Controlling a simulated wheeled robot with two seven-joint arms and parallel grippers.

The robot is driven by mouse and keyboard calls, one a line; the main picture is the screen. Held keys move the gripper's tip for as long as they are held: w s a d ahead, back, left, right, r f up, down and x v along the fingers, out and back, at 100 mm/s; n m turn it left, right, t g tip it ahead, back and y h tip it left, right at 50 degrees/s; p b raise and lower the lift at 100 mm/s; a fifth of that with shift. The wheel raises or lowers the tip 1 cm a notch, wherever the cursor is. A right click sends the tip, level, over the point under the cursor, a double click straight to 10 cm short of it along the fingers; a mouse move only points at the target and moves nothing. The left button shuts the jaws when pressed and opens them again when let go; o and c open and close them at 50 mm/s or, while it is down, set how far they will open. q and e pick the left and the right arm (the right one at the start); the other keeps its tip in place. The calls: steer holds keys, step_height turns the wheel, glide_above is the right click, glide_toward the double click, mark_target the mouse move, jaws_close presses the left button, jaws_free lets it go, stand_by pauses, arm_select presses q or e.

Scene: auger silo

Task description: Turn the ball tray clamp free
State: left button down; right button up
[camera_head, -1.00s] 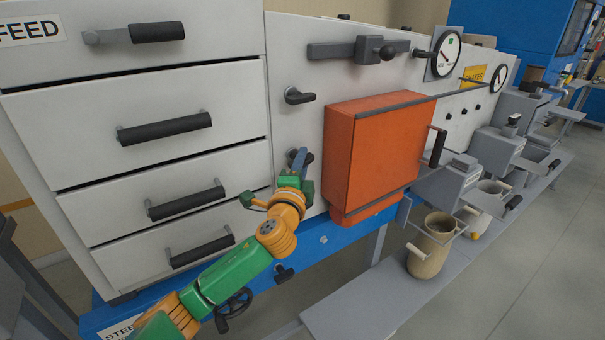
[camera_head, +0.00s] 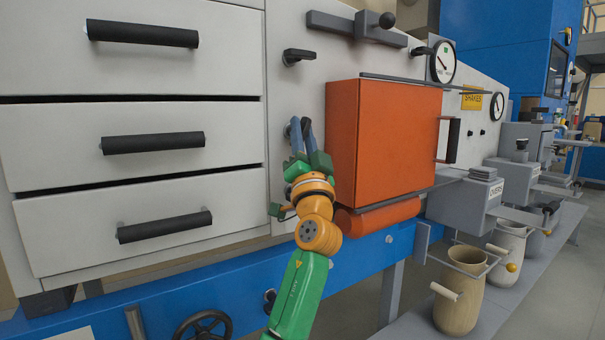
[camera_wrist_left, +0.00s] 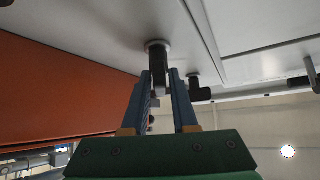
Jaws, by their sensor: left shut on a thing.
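My left gripper (camera_head: 302,127) is at the light grey panel, just left of the orange box (camera_head: 384,142). Its blue fingers are closed on a small dark clamp handle with a round grey base; the fingers hide most of it in the head view. In the left wrist view the clamp handle (camera_wrist_left: 158,66) stands out of the panel between the fingertips. A second, similar black clamp handle (camera_head: 298,56) sits higher on the panel, lying about level. No label shows which of them is the ball tray clamp. My right gripper is not in view.
Drawers with black handles (camera_head: 153,143) fill the left. A sliding bar with a black knob (camera_head: 387,20) and a gauge (camera_head: 443,62) are above the box. Beige pots (camera_head: 462,290) stand on the right shelf.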

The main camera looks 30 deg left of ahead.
arm_select(q)
steer(key=shift+w+f+n+g+y, duration=0.1)
steer(key=shift+f+n+g+y, duration=0.35)
steer(key=shift+n+y, duration=0.4)
steer(key=shift+r+n+g+y, duration=0.3)
steer(key=shift+n+g+y, duration=0.2)
steer(key=shift+n, duration=0.35)
steer(key=shift+r+n+g+y, duration=0.2)
steer(key=shift+n+g+y, duration=0.45)
steer(key=shift+n, duration=0.25)
steer(key=n+g+y+p, duration=0.2)
steer(key=n, duration=0.1)
steer(key=n+g+y+p, duration=0.1)
steer(key=n+g, duration=0.1)
steer(key=shift+r+p, duration=0.25)
steer(key=shift+p, duration=0.05)
steer(key=shift+f+n+g+y+p, duration=0.25)
steer(key=shift+n+g+y+p, duration=0.25)
steer(key=shift+n+g, duration=0.55)
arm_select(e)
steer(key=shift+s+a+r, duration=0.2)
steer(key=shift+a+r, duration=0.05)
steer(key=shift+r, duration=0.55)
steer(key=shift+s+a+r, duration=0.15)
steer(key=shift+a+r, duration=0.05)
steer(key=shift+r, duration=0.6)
arm_select(q)
steer(key=shift+n, duration=0.25)
